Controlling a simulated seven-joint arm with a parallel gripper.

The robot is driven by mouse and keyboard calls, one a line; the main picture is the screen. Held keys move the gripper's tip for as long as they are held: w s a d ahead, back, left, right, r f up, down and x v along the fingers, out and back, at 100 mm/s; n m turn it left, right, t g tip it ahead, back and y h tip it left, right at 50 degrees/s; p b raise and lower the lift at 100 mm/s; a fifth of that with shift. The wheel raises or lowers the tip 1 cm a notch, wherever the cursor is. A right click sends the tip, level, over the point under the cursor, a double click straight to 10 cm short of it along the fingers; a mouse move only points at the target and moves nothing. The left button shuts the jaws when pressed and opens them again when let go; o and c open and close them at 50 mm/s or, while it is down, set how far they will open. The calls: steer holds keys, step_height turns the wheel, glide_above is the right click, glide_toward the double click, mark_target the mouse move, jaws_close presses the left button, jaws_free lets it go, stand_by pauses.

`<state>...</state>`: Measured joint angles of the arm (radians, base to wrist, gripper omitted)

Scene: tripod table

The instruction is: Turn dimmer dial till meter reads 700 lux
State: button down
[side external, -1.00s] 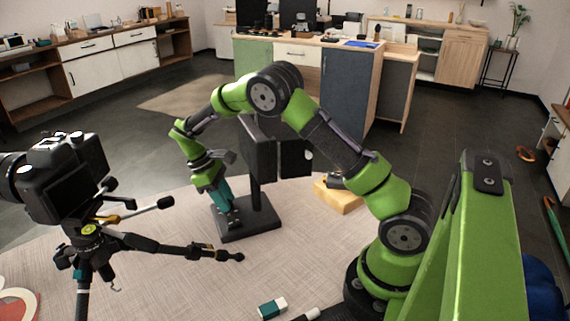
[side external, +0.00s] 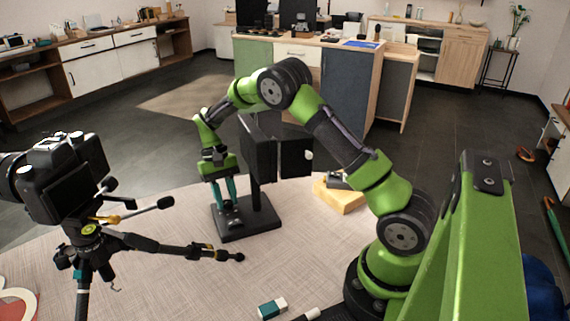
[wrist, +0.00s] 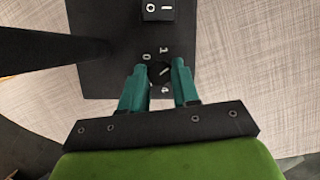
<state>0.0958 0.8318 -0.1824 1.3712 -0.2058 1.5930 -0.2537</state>
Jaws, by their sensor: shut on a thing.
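The dimmer dial (wrist: 158,72) is a small dark knob with a white pointer line on the black lamp base (wrist: 100,78). White numerals stand around it, partly hidden by my fingers. My gripper (wrist: 159,68) has its two teal fingers shut on the dial, one on each side. In the side external view my gripper (side external: 231,200) points down over the lamp base (side external: 258,225); the dial is too small to make out there. A meter (side external: 337,180), a small dark device, appears to lie on the yellow block (side external: 340,197); its reading is not legible.
The black lamp post and head (side external: 258,150) stand close beside my gripper. A camera on a tripod (side external: 65,180) stands at the left, one leg reaching toward the base. An eraser (side external: 272,308) lies at the front. A rocker switch (wrist: 158,9) is on the base.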

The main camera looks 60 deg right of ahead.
steer(key=shift+m+y, duration=0.3)
steer(key=shift+m, duration=0.6)
steer(key=c, duration=0.8)
jaws_free()
steer(key=v, duration=1.7)
steer(key=shift+s+d, duration=0.15)
steer(key=shift+s, duration=0.2)
